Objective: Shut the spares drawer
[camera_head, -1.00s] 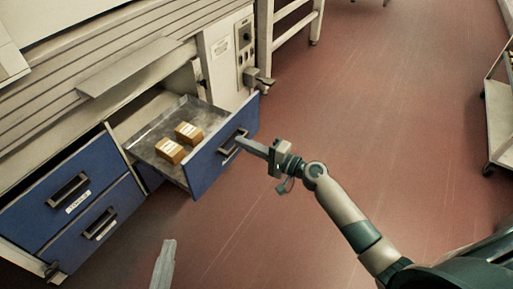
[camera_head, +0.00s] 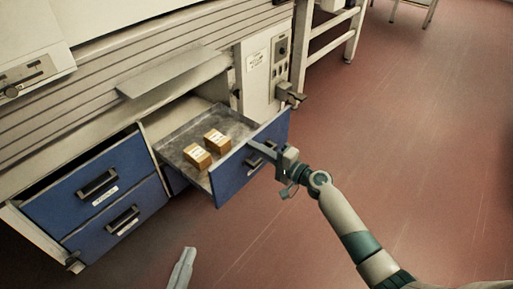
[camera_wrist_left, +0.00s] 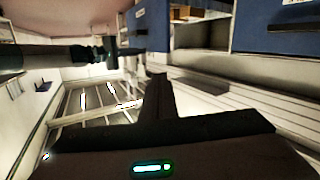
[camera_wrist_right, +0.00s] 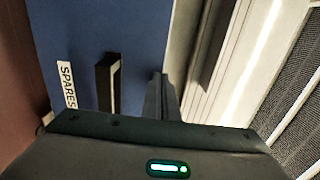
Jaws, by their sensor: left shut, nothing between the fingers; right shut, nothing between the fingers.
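The spares drawer (camera_head: 228,181) stands pulled out of the bench, its blue front toward the floor area. Two small brown boxes (camera_head: 197,156) (camera_head: 216,140) lie in its grey tray. In the right wrist view its front (camera_wrist_right: 75,25) shows a SPARES label (camera_wrist_right: 67,85) and a dark handle (camera_wrist_right: 108,83). My right gripper (camera_head: 253,146) is shut and empty, its fingers at the drawer front beside the handle; I cannot tell whether they touch. My left gripper (camera_head: 188,254) is shut and empty, low in front of the bench, apart from the drawer.
Two more blue drawers sit to the left, an upper one (camera_head: 128,158) with a dark gap above its front and a lower one (camera_head: 150,200). A control panel (camera_head: 281,50) with a projecting clamp-like part (camera_head: 290,95) stands right of the spares drawer. The red floor (camera_head: 420,130) is open to the right.

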